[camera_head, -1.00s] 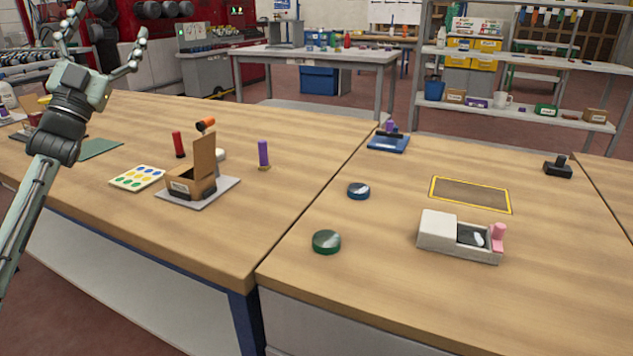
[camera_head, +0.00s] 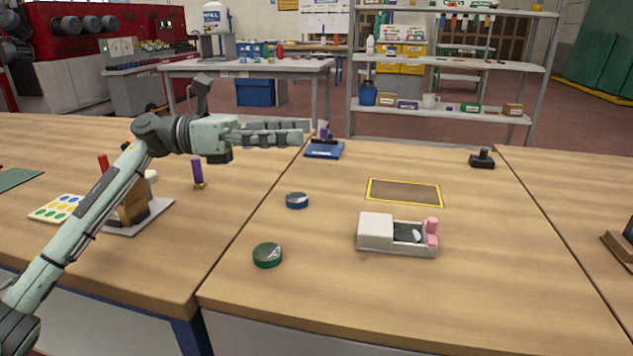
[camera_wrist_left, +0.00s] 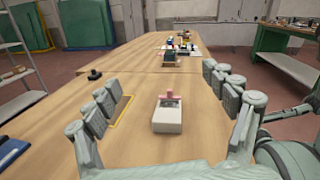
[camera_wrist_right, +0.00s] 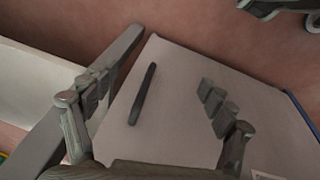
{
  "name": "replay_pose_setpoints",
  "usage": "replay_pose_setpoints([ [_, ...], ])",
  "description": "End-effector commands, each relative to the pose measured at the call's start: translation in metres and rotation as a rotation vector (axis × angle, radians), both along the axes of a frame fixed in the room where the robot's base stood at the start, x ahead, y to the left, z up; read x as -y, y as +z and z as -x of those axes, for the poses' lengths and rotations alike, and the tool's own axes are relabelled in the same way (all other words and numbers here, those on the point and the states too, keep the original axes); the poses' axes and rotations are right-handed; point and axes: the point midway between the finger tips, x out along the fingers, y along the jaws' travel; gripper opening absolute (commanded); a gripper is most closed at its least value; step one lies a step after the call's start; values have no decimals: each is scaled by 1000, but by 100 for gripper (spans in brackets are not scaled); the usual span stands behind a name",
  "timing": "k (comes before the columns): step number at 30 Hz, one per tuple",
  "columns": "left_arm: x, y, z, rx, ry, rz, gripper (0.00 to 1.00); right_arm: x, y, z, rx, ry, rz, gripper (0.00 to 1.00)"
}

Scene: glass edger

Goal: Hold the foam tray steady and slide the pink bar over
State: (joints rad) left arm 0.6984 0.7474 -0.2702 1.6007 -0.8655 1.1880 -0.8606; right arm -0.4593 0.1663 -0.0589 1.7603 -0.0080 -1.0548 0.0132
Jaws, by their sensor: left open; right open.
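The white foam tray (camera_head: 376,232) sits on the right-hand bench, with a dark recess holding a small pale piece at its right part. The pink bar (camera_head: 431,231) stands upright at the tray's right end. In the left wrist view the tray (camera_wrist_left: 167,121) lies ahead between the fingers, with the pink bar (camera_wrist_left: 169,95) at its far end. My left gripper (camera_head: 300,135) is open and empty, in the air behind and left of the tray. My right gripper (camera_wrist_right: 155,100) is open and empty, with a bench side panel and floor before it; it is not in the head view.
A yellow-edged dark rectangle (camera_head: 404,193) lies behind the tray. A blue stand (camera_head: 324,150) and a black-handled block (camera_head: 482,159) are further back. The bench in front of the tray is clear.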

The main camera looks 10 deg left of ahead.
Motion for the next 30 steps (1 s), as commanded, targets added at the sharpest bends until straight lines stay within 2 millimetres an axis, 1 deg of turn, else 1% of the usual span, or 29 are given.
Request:
replay_pose_setpoints([
  [1, 11, -20, -4, 26, -27, -87, 84, 0, 0, 0, 0, 0, 0, 84],
  [3, 21, -48, -6, 57, -62, -200, 84, 0, 0, 0, 0, 0, 0, 84],
  [6, 29, -79, -8, 88, -107, -327, 84, 0, 0, 0, 0, 0, 0, 84],
  [9, 32, -98, -9, 108, -137, -408, 84, 0, 0, 0, 0, 0, 0, 84],
  [13, 37, -111, -9, 116, -154, -448, 84, 0, 0, 0, 0, 0, 0, 84],
  [16, 47, -115, -9, 116, -157, -450, 84, 0, 0, 0, 0, 0, 0, 84],
  [20, 69, -124, -10, 116, -157, -447, 84, 0, 0, 0, 0, 0, 0, 84],
  [24, 95, -134, -11, 115, -156, -445, 84, 0, 0, 0, 0, 0, 0, 84],
  [30, 125, -146, -13, 115, -155, -445, 84, 0, 0, 0, 0, 0, 0, 84],
])
